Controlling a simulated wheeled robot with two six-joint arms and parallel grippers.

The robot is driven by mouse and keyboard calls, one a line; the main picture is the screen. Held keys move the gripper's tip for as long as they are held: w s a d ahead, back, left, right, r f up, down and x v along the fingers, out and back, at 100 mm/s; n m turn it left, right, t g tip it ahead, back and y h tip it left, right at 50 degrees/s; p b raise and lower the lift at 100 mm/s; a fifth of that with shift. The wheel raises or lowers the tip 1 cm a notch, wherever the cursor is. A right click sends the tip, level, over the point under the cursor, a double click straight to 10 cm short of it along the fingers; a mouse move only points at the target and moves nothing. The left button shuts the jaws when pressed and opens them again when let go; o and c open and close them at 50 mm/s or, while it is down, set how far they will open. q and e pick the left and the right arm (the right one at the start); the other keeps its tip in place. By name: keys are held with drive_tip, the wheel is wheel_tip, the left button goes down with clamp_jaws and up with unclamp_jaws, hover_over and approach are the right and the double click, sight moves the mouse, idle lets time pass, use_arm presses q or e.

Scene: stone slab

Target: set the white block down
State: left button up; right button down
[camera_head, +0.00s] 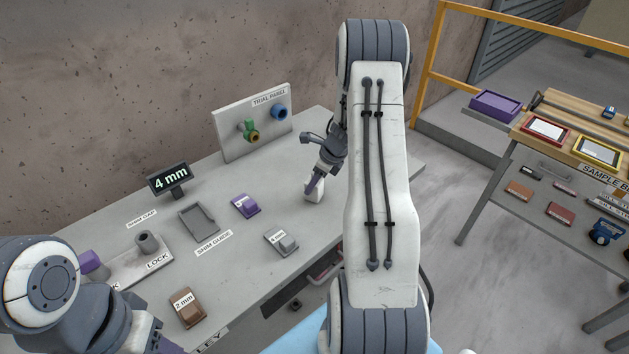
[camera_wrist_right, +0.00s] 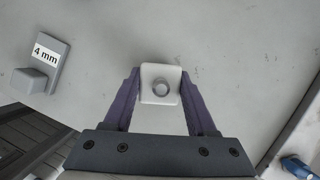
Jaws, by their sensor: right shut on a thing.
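The white block (camera_head: 314,191) is at the right part of the grey table in the head view. In the right wrist view the white block (camera_wrist_right: 161,84) shows a round grey hole or knob on its face. My right gripper (camera_head: 314,184) is shut on it, with a purple finger on each side in the wrist view. The block is at or just above the table top; I cannot tell if it touches. My left arm is at the lower left of the head view, and its gripper's fingers do not show.
On the table (camera_head: 330,240) are a grey 4 mm block (camera_head: 281,242), a purple block (camera_head: 245,206), a brown 2 mm block (camera_head: 187,308), a shim guide (camera_head: 198,222) and a display (camera_head: 169,179). A trial panel (camera_head: 252,122) stands behind. A sample bench (camera_head: 560,150) is at right.

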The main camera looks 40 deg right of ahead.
drive_tip(key=shift+f, duration=0.1)
drive_tip(key=shift+c, duration=1)
unclamp_jaws()
drive_tip(key=shift+d+r, duration=0.1)
drive_tip(key=shift+r, duration=0.35)
drive_tip(key=v, duration=1.1)
drive_tip(key=shift+s+r, duration=0.15)
drive_tip(key=shift+s, duration=0.1)
